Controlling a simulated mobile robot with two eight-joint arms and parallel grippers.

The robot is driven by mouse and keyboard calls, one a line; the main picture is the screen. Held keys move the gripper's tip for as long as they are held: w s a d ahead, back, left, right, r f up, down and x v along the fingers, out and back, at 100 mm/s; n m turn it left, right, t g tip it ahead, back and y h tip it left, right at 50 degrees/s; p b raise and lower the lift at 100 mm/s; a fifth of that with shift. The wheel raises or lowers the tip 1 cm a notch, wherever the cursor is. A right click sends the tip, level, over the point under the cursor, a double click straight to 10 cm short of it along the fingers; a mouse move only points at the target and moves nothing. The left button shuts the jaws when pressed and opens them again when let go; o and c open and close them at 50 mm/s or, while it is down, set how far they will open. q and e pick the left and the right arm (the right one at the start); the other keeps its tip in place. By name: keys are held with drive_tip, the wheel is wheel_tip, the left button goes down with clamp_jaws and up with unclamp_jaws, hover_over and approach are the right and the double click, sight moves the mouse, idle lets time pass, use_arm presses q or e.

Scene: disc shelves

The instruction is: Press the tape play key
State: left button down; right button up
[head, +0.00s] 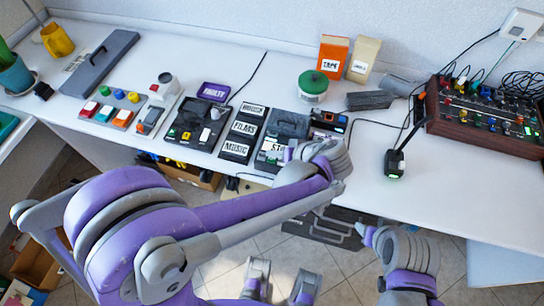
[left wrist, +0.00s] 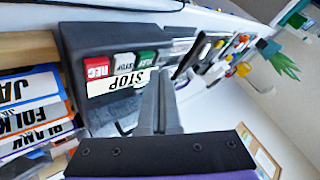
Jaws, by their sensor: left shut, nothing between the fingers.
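The tape deck is a dark grey box (head: 283,126) at the middle of the desk's front edge, partly covered by my left wrist. The left wrist view shows it upside down, with a red REC key (left wrist: 97,68), a pale STOP key (left wrist: 123,64) and a green PLAY key (left wrist: 147,60) in a row. A white STOP label (left wrist: 122,82) lies alongside the keys. My left gripper (left wrist: 165,98) is shut and empty, its tips close to the PLAY key; contact cannot be told. My right wrist (head: 405,255) is low at right; its fingers are not clear.
Black FILMS and MUSIC boxes (head: 238,128) stand left of the deck, and a green-lidded tub (head: 313,84) behind it. Cassette cases (left wrist: 35,115) are beside it in the left wrist view. A wood-sided mixer (head: 480,115) is far right. The right front desk is mostly clear.

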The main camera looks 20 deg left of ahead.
idle(0.7)
use_arm(q)
drive_tip(key=shift+f+b, duration=0.35)
drive_tip(key=shift+f, duration=0.1)
drive_tip(key=shift+f+b, duration=0.3)
drive_tip(key=shift+f, duration=0.1)
idle(0.4)
drive_tip(key=shift+r, duration=0.1)
drive_tip(key=shift+r+p, duration=0.7)
drive_tip(key=shift+r, duration=0.05)
drive_tip(key=shift+r+p, duration=1.9)
drive_tip(key=shift+r, duration=0.65)
